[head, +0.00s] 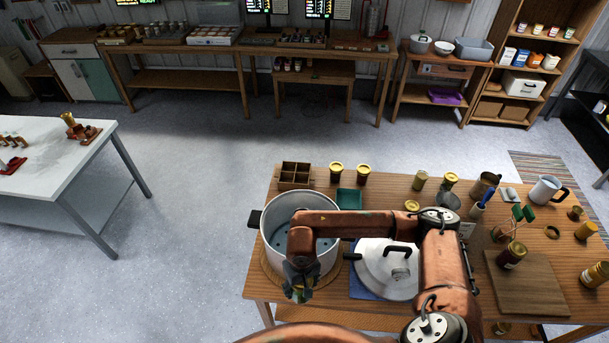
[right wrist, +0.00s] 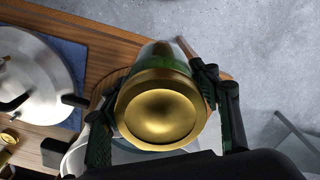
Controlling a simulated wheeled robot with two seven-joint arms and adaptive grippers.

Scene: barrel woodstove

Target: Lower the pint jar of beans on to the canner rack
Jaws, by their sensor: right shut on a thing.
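The canner (head: 268,222), a large pale pot with dark handles, stands open at the left end of the wooden table. Part of its blue-grey inside floor with dark spots, seemingly the rack (head: 275,238), shows. My right gripper (head: 299,284) hangs over the canner's near side in the head view. It is shut on the pint jar of beans, whose gold lid (right wrist: 160,108) and green side fill the middle of the right wrist view, between both fingers (right wrist: 162,110). The pot's pale rim (right wrist: 76,158) shows behind the jar. The jar's bottom is hidden. My left gripper is not in view.
The canner lid (head: 387,270) lies on a blue cloth right of the pot. A wooden divided box (head: 295,175), a green tray (head: 349,198) and two gold-lidded jars (head: 336,173) stand behind. A cutting board (head: 528,285) with a jar lies at right.

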